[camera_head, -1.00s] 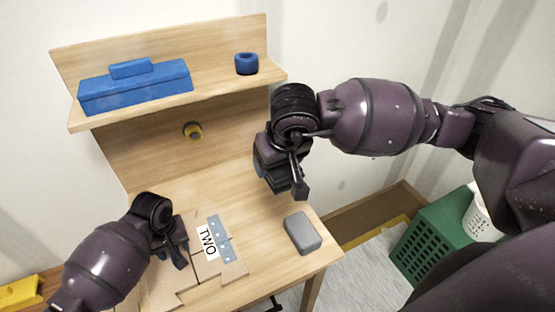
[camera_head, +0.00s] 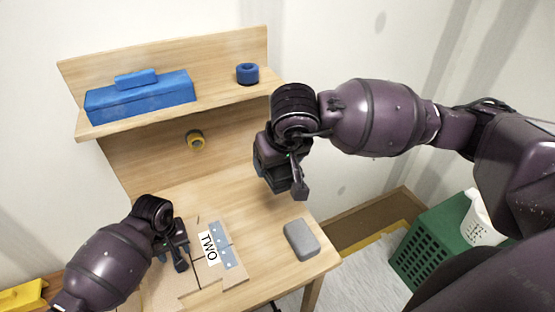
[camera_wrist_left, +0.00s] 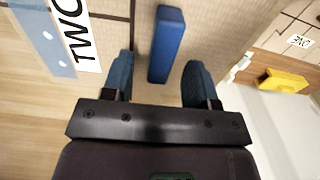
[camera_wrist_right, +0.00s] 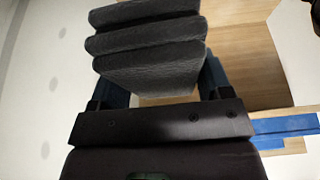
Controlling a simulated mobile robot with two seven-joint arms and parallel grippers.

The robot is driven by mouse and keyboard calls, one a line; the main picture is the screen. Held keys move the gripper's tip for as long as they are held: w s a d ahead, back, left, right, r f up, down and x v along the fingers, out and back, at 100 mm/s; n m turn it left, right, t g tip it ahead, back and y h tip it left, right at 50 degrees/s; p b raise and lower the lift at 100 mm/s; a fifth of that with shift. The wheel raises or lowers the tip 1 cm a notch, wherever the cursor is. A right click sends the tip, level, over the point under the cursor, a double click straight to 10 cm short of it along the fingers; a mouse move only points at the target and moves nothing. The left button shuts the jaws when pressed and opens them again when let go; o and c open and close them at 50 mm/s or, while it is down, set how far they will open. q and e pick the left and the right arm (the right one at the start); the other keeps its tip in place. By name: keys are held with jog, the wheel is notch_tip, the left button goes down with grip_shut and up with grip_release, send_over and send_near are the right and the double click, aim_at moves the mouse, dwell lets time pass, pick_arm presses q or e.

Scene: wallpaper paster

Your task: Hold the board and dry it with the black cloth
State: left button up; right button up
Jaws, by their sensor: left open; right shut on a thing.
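The beige board with a TWO label (camera_head: 208,248) lies flat on the table; its label and light blue dotted strip (camera_head: 222,238) also show in the left wrist view (camera_wrist_left: 45,35). My left gripper (camera_head: 178,256) is open and low over the board's left part. In the left wrist view a blue bar-like handle (camera_wrist_left: 167,45) stands between the open fingers (camera_wrist_left: 160,78), with gaps on both sides. My right gripper (camera_head: 288,186) is raised above the table's right part. It is shut on the folded black cloth (camera_wrist_right: 150,55), which hangs in several layers. The cloth is hard to make out in the head view.
A grey block (camera_head: 301,239) lies at the table's right. A green basket (camera_head: 430,240) stands right of the table.

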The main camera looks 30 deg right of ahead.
pick_arm(q)
jog(key=shift+f, duration=0.1)
jog(key=shift+f, duration=0.8)
grip_shut()
dwell(0.9)
